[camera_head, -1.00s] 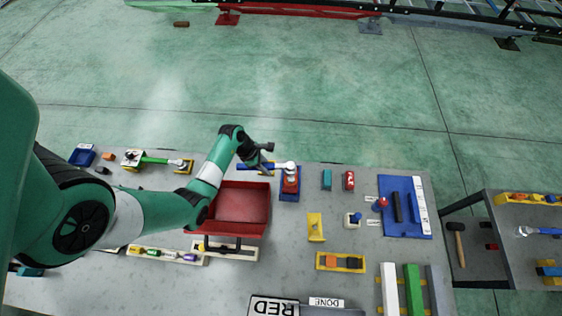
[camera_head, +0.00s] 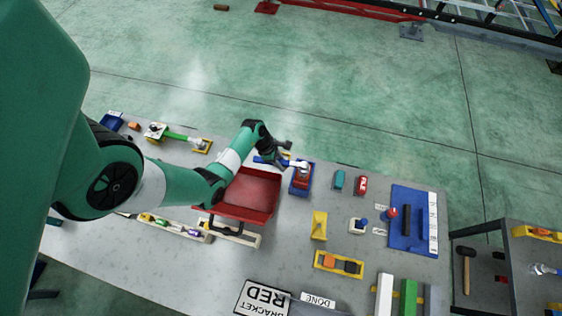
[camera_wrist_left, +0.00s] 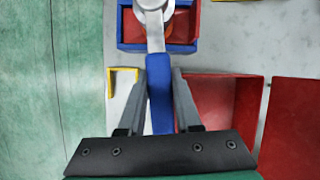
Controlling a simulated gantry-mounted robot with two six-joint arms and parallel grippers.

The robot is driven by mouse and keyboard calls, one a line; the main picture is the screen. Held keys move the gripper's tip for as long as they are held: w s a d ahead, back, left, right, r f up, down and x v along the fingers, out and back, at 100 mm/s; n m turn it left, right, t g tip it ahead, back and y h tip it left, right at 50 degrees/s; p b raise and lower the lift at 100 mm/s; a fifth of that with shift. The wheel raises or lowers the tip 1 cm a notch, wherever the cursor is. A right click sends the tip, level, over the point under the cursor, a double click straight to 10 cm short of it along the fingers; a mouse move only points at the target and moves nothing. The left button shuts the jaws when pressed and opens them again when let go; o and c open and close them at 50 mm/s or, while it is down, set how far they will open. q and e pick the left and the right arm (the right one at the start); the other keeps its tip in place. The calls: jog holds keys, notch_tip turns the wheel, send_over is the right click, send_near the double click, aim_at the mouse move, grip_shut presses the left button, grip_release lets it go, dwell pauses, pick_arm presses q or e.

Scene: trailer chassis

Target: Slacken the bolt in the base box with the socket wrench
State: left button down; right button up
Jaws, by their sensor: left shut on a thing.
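The socket wrench has a blue handle (camera_wrist_left: 160,92), a steel shank and a round silver head (camera_wrist_left: 153,6). My left gripper (camera_wrist_left: 158,88) is shut on the blue handle; it also shows in the head view (camera_head: 281,157). The wrench's head (camera_head: 302,166) sits over the red base box (camera_head: 302,179), which stands in a blue tray (camera_head: 301,191) near the bench's far edge. In the left wrist view, part of the blue tray (camera_wrist_left: 126,47) shows at the top. The bolt is hidden under the wrench head. My right gripper is not in view.
An open red bin (camera_head: 250,193) lies close beside the gripper, towards the near side. A teal block (camera_head: 339,180) and a red block (camera_head: 361,186) stand to the right. A yellow bracket (camera_head: 319,225) is nearer.

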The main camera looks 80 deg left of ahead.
pick_arm(q)
notch_tip(320, 180, down, 3)
jog(key=shift+f+b, duration=0.15)
jog(key=shift+b, duration=0.7)
jog(key=shift+p, duration=0.5)
dwell(0.7)
jog(key=shift+f+b, duration=0.5)
jog(key=shift+f, duration=0.1)
dwell(0.6)
jog(key=c, duration=1.1)
grip_release()
jog(key=shift+c, duration=0.2)
grip_shut()
